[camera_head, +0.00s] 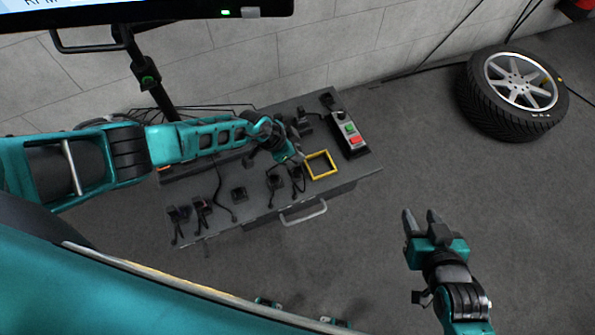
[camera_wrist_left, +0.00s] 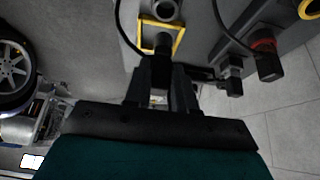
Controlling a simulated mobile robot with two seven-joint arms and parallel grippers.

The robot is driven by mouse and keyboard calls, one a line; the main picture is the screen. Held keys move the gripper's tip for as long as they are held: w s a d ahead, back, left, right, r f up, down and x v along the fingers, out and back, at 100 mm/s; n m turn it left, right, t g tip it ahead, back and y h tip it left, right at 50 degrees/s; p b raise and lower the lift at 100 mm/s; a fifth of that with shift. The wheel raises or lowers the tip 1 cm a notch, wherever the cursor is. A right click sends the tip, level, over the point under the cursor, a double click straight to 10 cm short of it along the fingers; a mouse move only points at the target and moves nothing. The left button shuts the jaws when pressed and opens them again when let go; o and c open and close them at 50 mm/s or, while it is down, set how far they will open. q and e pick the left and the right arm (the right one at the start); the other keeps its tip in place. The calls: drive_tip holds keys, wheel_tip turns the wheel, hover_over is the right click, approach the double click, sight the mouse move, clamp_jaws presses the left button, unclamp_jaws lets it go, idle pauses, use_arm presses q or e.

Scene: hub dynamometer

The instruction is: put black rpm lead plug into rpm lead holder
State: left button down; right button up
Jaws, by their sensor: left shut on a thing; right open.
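My left gripper (camera_head: 288,157) reaches over the grey bench top beside a yellow square frame (camera_head: 320,165). In the left wrist view its fingers (camera_wrist_left: 161,88) are shut on a black plug (camera_wrist_left: 160,68), which points toward a yellow frame (camera_wrist_left: 181,38). The plug's tip overlaps the frame in that view; I cannot tell whether it touches anything. Several small black holders with plugs and leads stand along the bench's front, one of them a square block (camera_head: 239,194). I cannot tell which is the rpm lead holder. My right gripper (camera_head: 422,218) is open and empty, right of the bench.
The grey bench (camera_head: 255,208) has a handle (camera_head: 304,213) at its front. A control box with green and red buttons (camera_head: 350,132) stands at its right end. A monitor (camera_head: 140,12) hangs at upper left. A wheel (camera_head: 514,92) lies at the right. Floor around my right gripper is clear.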

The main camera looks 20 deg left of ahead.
sight(295, 163)
idle(0.3)
use_arm(q)
drive_tip(key=shift+f+b, duration=1.35)
drive_tip(key=shift+f, duration=0.6)
drive_tip(key=shift+f, duration=0.15)
drive_tip(key=shift+f+b, duration=1.05)
drive_tip(key=shift+f, duration=0.25)
drive_tip(key=c, duration=0.8)
unclamp_jaws()
drive_tip(key=shift+c, duration=0.2)
drive_tip(key=shift+s+r, duration=0.1)
